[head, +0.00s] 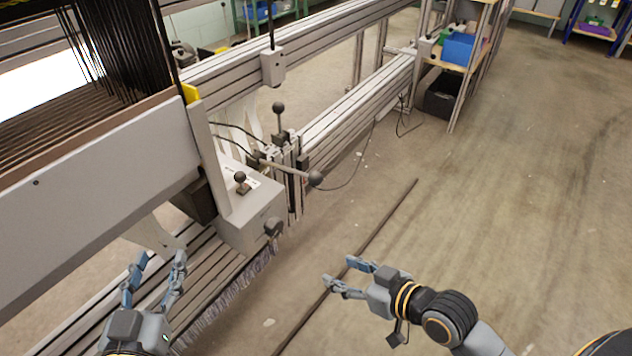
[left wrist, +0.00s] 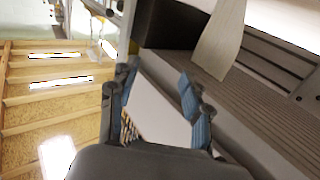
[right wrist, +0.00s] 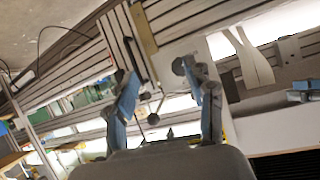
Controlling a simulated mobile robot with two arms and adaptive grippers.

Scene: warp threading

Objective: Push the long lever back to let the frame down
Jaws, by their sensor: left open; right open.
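The long lever (head: 290,168) is a metal rod with a dark ball at its end, sticking out to the right from a bracket on the machine in the head view. The warp frame (head: 100,190), a wide grey panel with dark threads above it, stands at the left. My left gripper (head: 158,268) is open and empty below the panel; its fingers also show in the left wrist view (left wrist: 158,90). My right gripper (head: 340,273) is open and empty, in front of and below the lever's ball, apart from it. Its fingers show in the right wrist view (right wrist: 163,82).
A grey control box (head: 252,205) with a short ball-topped lever (head: 240,179) and a dark side knob (head: 273,227) sits beside the long lever. An upright ball-topped lever (head: 278,108) rises behind. A dark rod (head: 385,213) lies on the floor. The floor at right is clear.

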